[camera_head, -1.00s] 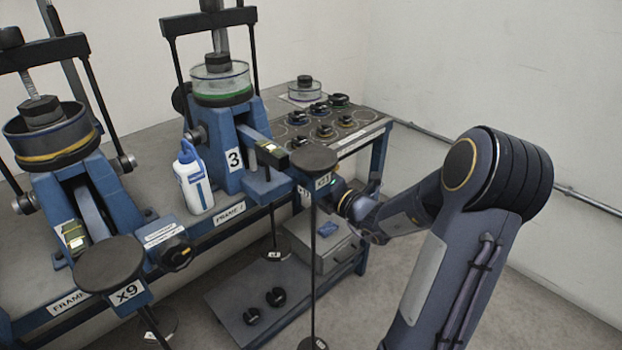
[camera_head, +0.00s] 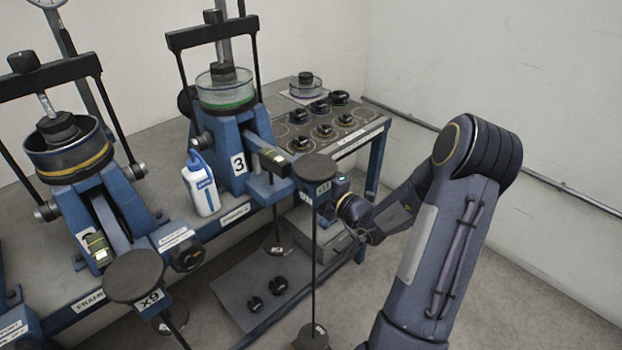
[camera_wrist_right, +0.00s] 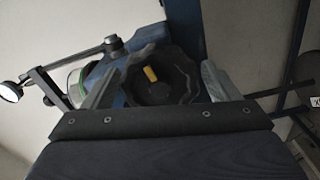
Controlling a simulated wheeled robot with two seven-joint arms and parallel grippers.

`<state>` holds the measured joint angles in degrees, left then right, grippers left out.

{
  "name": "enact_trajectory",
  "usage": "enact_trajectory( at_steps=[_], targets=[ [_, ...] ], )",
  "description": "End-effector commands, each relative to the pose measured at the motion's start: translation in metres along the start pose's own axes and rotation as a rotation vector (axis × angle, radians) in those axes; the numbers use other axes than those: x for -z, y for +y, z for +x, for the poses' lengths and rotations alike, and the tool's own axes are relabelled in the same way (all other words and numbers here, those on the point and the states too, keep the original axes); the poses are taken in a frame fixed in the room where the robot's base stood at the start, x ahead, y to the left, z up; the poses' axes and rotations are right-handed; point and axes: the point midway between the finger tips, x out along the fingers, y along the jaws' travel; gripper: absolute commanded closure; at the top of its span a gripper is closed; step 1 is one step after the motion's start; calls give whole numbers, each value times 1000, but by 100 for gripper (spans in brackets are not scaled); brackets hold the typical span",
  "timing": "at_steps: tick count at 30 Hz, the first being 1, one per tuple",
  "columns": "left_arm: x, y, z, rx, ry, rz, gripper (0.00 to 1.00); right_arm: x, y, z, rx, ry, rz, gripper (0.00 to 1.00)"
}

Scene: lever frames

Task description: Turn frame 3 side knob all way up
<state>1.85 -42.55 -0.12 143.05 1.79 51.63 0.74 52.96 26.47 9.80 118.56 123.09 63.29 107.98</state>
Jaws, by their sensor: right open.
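Frame 3 (camera_head: 238,165) is the blue lever frame in the middle of the head view, with a "3" label on its front. Its side knob (camera_wrist_right: 160,88) shows in the right wrist view as a black lobed wheel with a yellow mark just above its centre. My right gripper (camera_wrist_right: 160,85) is open, with one finger on each side of the knob; I cannot tell whether they touch it. In the head view my right gripper (camera_head: 338,198) is at the right side of frame 3, partly hidden behind a round black pan, and the knob is hidden there. My left gripper is not in view.
Another blue frame (camera_head: 110,205) stands at left, with a black pan marked X9 (camera_head: 135,275) in front. A white bottle (camera_head: 201,188) stands between the frames. A rack of black weights (camera_head: 325,130) is at the back right. The round pan (camera_head: 314,167) hangs close to my right gripper.

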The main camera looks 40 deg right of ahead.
Motion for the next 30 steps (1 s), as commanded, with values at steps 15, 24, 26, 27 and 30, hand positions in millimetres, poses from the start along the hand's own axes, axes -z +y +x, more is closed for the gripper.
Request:
enact_trajectory(
  at_steps=[15, 24, 26, 27, 30],
  targets=[
    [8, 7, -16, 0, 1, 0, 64, 0, 2, -46, 3, -4, 0, 18],
    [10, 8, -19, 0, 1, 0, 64, 0, 0, -61, 1, -1, -1, 18],
    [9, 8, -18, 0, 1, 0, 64, 0, 0, -61, 1, -1, -1, 18],
    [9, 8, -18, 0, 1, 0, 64, 0, 0, -61, 1, -1, -1, 18],
    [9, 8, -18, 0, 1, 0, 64, 0, 0, -61, 2, -1, -1, 18]
  ],
)
